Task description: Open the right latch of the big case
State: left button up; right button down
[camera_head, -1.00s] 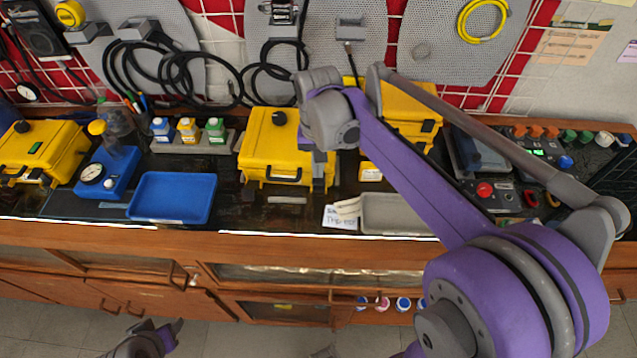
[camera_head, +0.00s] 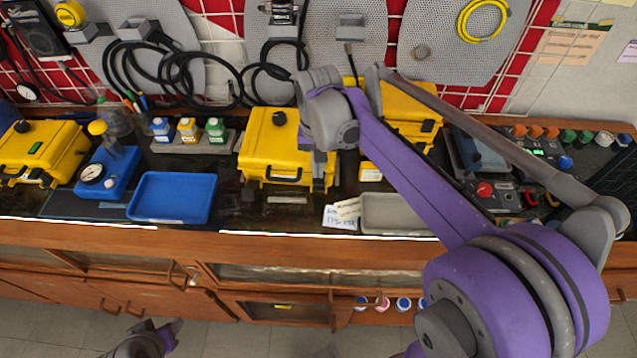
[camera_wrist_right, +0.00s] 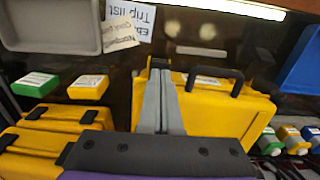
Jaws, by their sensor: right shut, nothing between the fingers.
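The big case is yellow with a black front handle and a black knob on its lid; it stands mid-bench in the head view (camera_head: 268,140). It also shows in the wrist view (camera_wrist_right: 215,112), handle toward the top. My right gripper (camera_head: 320,185) is at the front right corner of the case. In the wrist view its two grey fingers (camera_wrist_right: 160,75) lie together, shut and empty, beside the handle. A dark piece shows at the fingertips, perhaps the right latch; its state is hidden. My left gripper (camera_head: 172,330) hangs low before the cabinet, its jaws unclear.
A grey tray (camera_head: 400,229) and paper cards (camera_head: 343,215) lie right of the case. A blue tray (camera_head: 172,221) and bottles (camera_head: 188,130) are left. More yellow cases stand at far left (camera_head: 40,150) and behind my right arm (camera_head: 410,105). The bench front edge is clear.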

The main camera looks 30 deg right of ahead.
aim_at(318, 183)
pick_arm(q)
jog(key=shift+s+f+b, duration=0.2)
jog(key=shift+f+b, duration=0.25)
jog(key=shift+f, duration=0.2)
pick_arm(e)
jog(key=shift+f, duration=0.85)
